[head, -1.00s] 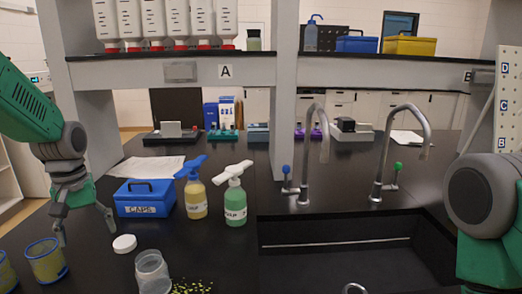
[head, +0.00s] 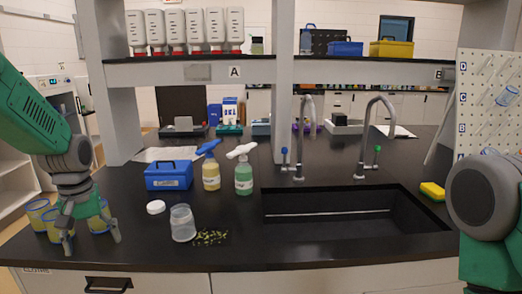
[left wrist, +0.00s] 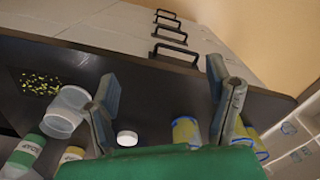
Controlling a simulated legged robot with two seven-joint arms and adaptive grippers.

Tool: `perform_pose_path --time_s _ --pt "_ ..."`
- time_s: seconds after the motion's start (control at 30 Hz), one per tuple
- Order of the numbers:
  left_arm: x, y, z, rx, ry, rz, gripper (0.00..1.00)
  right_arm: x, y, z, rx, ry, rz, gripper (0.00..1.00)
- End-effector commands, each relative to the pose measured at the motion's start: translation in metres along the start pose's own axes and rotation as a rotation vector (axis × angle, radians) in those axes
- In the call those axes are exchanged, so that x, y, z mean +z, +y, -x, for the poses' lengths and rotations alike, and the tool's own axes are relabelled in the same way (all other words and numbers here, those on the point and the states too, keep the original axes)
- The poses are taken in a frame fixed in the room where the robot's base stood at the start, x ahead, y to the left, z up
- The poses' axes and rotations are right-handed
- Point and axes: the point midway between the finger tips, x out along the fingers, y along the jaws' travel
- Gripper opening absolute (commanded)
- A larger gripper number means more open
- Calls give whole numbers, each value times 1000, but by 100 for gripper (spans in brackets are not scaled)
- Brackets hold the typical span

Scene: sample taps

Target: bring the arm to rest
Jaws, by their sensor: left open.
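My left gripper (head: 92,240) is open and empty at the left front of the black counter. In the head view it overlaps yellow blue-rimmed cups (head: 40,216); I cannot tell whether it touches any. In the left wrist view, the open fingers (left wrist: 165,88) have nothing between them, and a white cap (left wrist: 127,138) shows beyond them. My right arm (head: 488,200) shows only as a link at the right edge; its gripper is out of view. Two grey curved taps, one with a blue handle (head: 285,152) and one with a green handle (head: 377,150), stand behind the sink.
A clear jar (head: 182,225) stands near spilled yellow-green bits (head: 211,238). A blue box (head: 169,176), yellow bottle (head: 211,177) and green bottle (head: 244,178) stand behind. The sink (head: 350,212) is right of centre; a yellow sponge (head: 432,191) lies beside it.

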Motion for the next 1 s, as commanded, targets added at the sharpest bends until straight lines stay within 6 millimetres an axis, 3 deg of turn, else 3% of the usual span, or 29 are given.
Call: perform_pose_path --time_s 0.27,0.53,0.67,0.8,0.9,1.0 --pt "25 2 -65 -13 7 -77 73 0 0 -6 0 1 0 81" --pt "81 2 -156 -29 22 -209 73 1 0 -15 0 0 0 81" --pt "140 -8 -221 -36 21 -322 73 1 0 -22 0 0 0 81" --pt "221 -32 -278 -25 24 -464 73 2 0 -31 0 0 0 81" --pt "271 -48 -298 -10 27 -549 73 2 0 -36 0 0 0 81" --pt "303 -58 -306 5 33 -608 73 2 0 -39 0 0 0 81"
